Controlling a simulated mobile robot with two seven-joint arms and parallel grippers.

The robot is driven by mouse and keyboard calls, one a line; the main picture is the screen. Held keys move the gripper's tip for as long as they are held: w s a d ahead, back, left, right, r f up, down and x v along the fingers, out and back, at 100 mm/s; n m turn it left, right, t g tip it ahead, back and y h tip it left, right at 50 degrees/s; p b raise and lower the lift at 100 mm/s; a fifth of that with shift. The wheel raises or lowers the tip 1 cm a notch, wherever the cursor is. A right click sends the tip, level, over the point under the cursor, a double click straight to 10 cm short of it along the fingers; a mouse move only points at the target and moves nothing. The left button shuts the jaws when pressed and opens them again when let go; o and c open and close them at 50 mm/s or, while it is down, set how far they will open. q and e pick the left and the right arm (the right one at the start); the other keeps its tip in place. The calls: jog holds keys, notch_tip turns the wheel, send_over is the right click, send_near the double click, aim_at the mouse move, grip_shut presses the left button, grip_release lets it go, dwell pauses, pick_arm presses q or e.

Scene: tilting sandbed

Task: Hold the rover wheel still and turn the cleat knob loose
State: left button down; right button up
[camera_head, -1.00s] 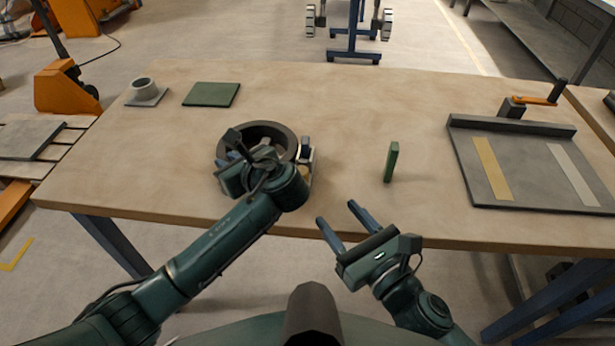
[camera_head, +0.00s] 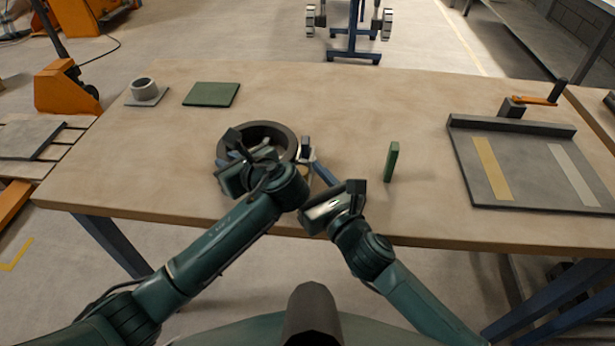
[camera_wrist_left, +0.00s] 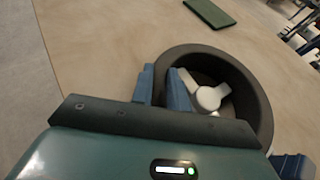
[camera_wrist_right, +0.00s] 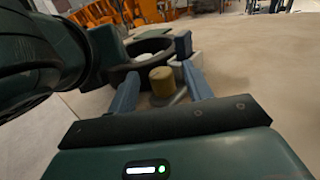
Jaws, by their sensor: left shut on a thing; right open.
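The rover wheel is a dark ring (camera_head: 287,139) lying on the table, with a pale spoked hub inside that shows in the left wrist view (camera_wrist_left: 211,98). My left gripper (camera_wrist_left: 163,86) is shut on the wheel's near-left rim. The cleat knob (camera_wrist_right: 162,80) is a short yellow-brown cylinder on a pale base beside the wheel. My right gripper (camera_wrist_right: 158,92) is open, with its blue fingers on either side of the knob; whether they touch it cannot be told.
A thin green block (camera_head: 391,161) stands upright right of my right gripper. A green mat (camera_head: 211,94) and a grey collar on a plate (camera_head: 144,90) lie at the back left. A grey tray (camera_head: 525,170) with two strips stands at the right. The middle back is clear.

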pick_arm(q)
jog(key=shift+f, duration=0.1)
pick_arm(e)
jog(key=c, duration=1)
jog(key=shift+w+d+r+n+g+y, duration=0.1)
jog(key=shift+n+g+y, duration=0.3)
jog(key=shift+n+y, duration=0.15)
jog(key=shift+w+d+n+g+y, duration=0.1)
jog(key=shift+n+g+y, duration=0.35)
jog(key=shift+y, duration=0.1)
jog(key=shift+n+g+y, duration=0.6)
jog(key=shift+g+y, duration=0.15)
jog(key=shift+y, duration=0.05)
jog(key=o, duration=1)
jog(key=shift+d, duration=0.15)
jog(key=v, duration=1.2)
